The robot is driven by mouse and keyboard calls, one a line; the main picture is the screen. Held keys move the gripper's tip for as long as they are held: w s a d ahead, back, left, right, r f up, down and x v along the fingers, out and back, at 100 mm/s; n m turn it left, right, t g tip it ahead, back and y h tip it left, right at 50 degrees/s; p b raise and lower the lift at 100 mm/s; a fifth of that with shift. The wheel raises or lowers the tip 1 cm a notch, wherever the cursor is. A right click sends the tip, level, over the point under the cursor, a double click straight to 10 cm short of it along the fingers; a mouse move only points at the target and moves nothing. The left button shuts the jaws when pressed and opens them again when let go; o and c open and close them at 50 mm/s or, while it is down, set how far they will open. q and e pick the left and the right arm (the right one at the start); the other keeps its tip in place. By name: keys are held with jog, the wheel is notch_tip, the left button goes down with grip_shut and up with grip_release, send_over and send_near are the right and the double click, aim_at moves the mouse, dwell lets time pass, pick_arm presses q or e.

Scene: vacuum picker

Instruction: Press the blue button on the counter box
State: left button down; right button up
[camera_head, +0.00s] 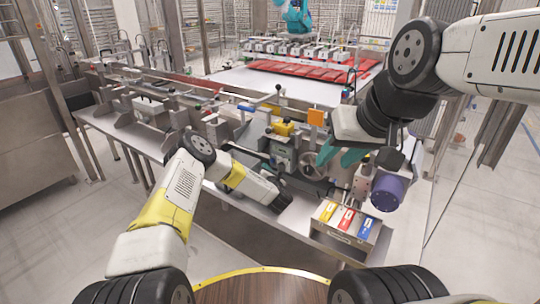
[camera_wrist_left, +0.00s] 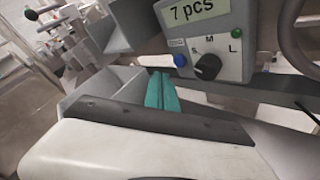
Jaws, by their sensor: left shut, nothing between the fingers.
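The grey counter box (camera_wrist_left: 205,35) fills the upper right of the left wrist view, its display reading "7 pcs". The blue button (camera_wrist_left: 180,60) is at its lower left, beside a black knob (camera_wrist_left: 208,66); a green button (camera_wrist_left: 236,33) is further right. My left gripper (camera_wrist_left: 161,78) is shut and empty, its teal fingertips below and slightly left of the blue button, apparently not touching it. In the head view the counter box (camera_head: 283,152) is small, and the left fingers are hard to make out. My right gripper (camera_head: 340,156) has its teal fingers apart, right of the box.
A handwheel (camera_head: 312,166) and a purple cylinder (camera_head: 388,192) are close to the right arm. Grey metal guides (camera_wrist_left: 95,95) flank the left fingers.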

pick_arm(q)
jog(key=shift+w+d, duration=0.4)
jog(key=shift+w, duration=0.15)
jog(key=shift+w+d, duration=0.1)
jog(key=shift+w, duration=0.05)
dwell(1.6)
jog(key=shift+w+d, duration=0.2)
jog(key=shift+w+d, duration=0.2)
jog(key=shift+w, duration=0.1)
dwell(0.7)
dwell(0.3)
jog(key=shift+s+a, duration=0.5)
jog(key=shift+s, duration=0.15)
jog(key=shift+s+a, duration=0.75)
jog(key=shift+s, duration=0.3)
jog(key=shift+s+a, duration=0.7)
jog(key=shift+s, duration=0.3)
